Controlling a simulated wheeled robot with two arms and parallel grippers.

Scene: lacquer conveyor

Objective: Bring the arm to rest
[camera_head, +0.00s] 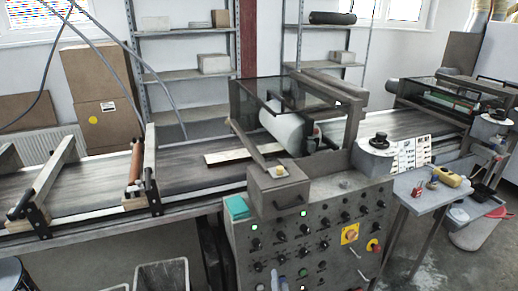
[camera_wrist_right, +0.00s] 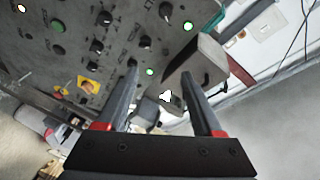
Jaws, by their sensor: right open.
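My right gripper (camera_wrist_right: 160,70) shows in the right wrist view. Its two dark fingers with red bases stand apart, and nothing is held between them. Beyond the fingers is the grey control panel (camera_wrist_right: 60,45) with black knobs and lit buttons. I cannot make out the right gripper clearly in the head view. My left gripper is not in view. In the head view the control panel (camera_head: 325,225) stands at the front centre, below the conveyor machine.
The conveyor belt (camera_head: 90,190) runs across the middle, carrying a pale board (camera_head: 228,157). A side table (camera_head: 425,195) with small items stands at the right. A grey bin (camera_head: 162,276) is below at left. Boxes and shelves stand behind. Bare floor shows in the right wrist view.

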